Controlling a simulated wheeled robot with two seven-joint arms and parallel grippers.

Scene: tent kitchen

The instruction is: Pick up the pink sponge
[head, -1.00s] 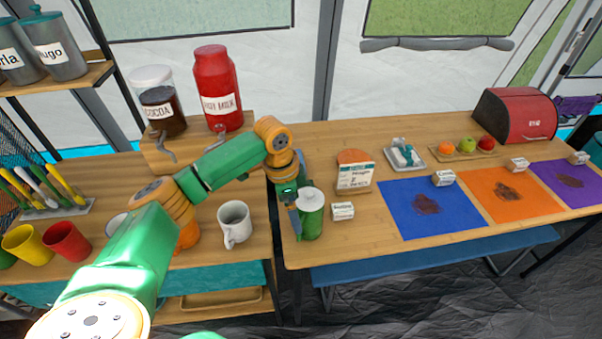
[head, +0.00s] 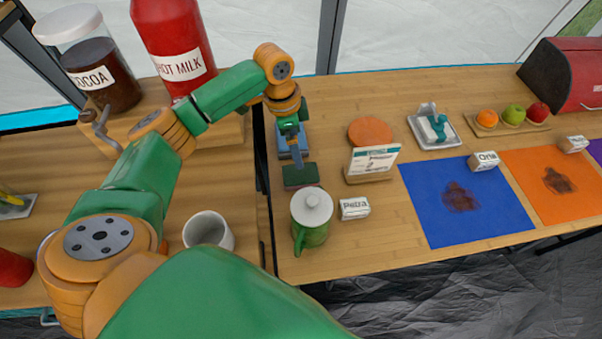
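My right gripper is out of view.
A green teapot with a white lid (head: 312,213) stands just in front of the blocks, beside the Petra card (head: 354,208). A menu stand (head: 371,163) is to the right. A white mug (head: 208,231) and red hot milk jar (head: 174,45) are on the left.

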